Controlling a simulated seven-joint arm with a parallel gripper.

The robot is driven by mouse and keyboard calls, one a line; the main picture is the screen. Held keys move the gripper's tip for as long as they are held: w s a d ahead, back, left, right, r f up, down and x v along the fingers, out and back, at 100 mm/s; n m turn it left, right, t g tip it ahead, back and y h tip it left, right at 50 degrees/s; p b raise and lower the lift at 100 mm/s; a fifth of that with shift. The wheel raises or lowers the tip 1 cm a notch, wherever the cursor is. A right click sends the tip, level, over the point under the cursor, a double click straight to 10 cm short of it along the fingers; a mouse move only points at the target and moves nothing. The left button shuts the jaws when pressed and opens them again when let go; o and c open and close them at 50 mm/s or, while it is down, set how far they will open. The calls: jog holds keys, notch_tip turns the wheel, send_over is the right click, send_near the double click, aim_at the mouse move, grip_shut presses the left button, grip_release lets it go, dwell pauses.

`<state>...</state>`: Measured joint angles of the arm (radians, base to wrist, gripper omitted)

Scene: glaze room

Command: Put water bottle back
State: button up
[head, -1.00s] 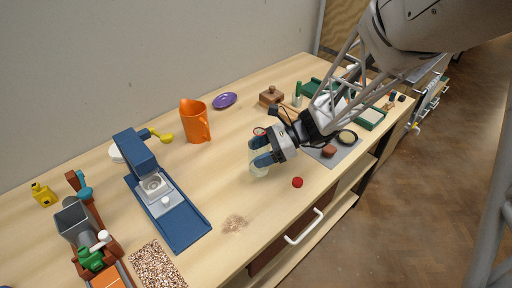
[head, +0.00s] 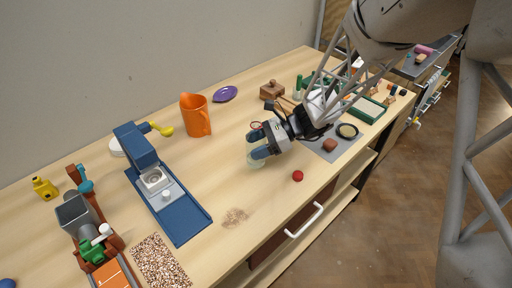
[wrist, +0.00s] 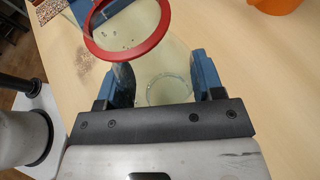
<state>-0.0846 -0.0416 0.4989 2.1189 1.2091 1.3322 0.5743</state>
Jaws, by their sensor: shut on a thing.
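My gripper (head: 258,146) is shut on a clear, pale water bottle (head: 256,163), low over the middle of the bench. In the wrist view the bottle (wrist: 165,62) is between the two blue fingers, which my gripper (wrist: 167,82) has on either side of it. A red ring (wrist: 93,43) is at its near end, and a round outline shows through its wall. In the head view the fingers hide much of the bottle. I cannot tell whether its base touches the bench.
A red knob-like piece (head: 298,176) lies right of the bottle. An orange pitcher (head: 194,117) and purple dish (head: 225,94) stand behind. A blue machine (head: 180,212) is at left. A grey mat (head: 322,153) is at right.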

jog(key=shift+f, duration=0.6)
jog(key=shift+f, duration=0.15)
jog(key=o, duration=1)
jog(key=shift+o, duration=0.2)
jog(key=v, duration=1.2)
jog(key=shift+r, duration=0.2)
